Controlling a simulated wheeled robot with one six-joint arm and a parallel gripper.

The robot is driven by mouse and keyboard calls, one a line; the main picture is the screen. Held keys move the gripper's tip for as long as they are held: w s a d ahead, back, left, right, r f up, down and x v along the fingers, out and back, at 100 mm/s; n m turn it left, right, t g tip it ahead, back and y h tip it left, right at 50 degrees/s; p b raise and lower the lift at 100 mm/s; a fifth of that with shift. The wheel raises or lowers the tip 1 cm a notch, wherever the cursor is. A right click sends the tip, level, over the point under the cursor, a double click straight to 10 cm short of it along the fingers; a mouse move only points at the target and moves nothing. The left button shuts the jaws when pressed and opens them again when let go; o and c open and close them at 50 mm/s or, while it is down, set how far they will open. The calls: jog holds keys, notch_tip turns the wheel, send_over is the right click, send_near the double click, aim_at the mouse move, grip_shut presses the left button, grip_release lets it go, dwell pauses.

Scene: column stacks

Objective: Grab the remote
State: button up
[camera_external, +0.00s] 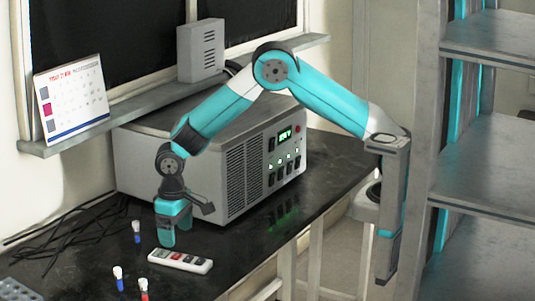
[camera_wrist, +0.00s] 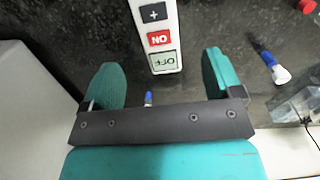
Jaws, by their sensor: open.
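The remote (camera_external: 180,261) is a slim white bar with dark, red and pale buttons, lying flat on the black tabletop. In the wrist view the remote (camera_wrist: 160,40) runs up from between my fingers past the top edge, showing "+", "NO" and "OFF" keys; its far end is out of frame. My gripper (camera_external: 174,228) is teal and points down just above and behind the remote. In the wrist view my gripper (camera_wrist: 162,88) has its two fingers wide apart, one to each side of the remote's near end, with nothing held between them.
A grey instrument box (camera_external: 215,165) with lit switches stands close behind my gripper. Black cables (camera_external: 60,235) lie at the left. Bare tabletop lies right of the remote.

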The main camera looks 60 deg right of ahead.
aim_at(175, 262)
notch_tip(175, 262, down, 7)
jog(key=shift+s+d+f+p, duration=0.1)
jog(key=shift+f+p, duration=0.05)
jog(key=shift+p, duration=0.55)
jog(key=c, duration=1.1)
